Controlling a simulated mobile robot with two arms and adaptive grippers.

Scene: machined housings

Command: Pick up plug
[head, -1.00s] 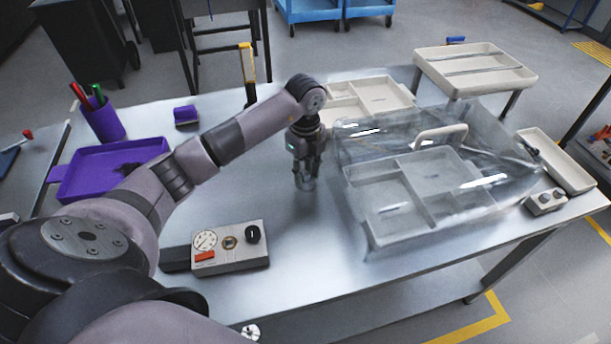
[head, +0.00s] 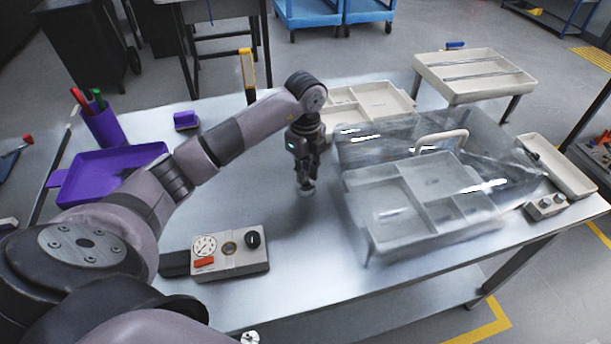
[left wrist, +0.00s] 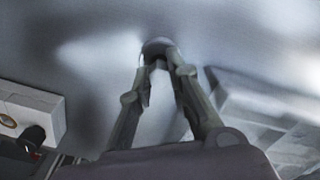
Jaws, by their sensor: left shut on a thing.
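My left gripper (head: 306,190) points down over the bare middle of the metal table, between the gauge box and the clear-covered tray. In the left wrist view its two fingers (left wrist: 160,62) converge at their tips on a small, rounded grey piece (left wrist: 157,46), which I take to be the plug. Its shape is blurred and partly covered by the fingertips. In the head view the plug is too small and hidden to make out. I cannot tell whether it touches the tabletop. My right gripper is not in view.
A gauge box (head: 230,252) with a black knob stands front left of the gripper. A clear cover (head: 365,150) lies over a divided tray (head: 385,222) close on the right. A purple tray (head: 75,180) and pen cup (head: 103,125) are at left. Bare tabletop surrounds the gripper.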

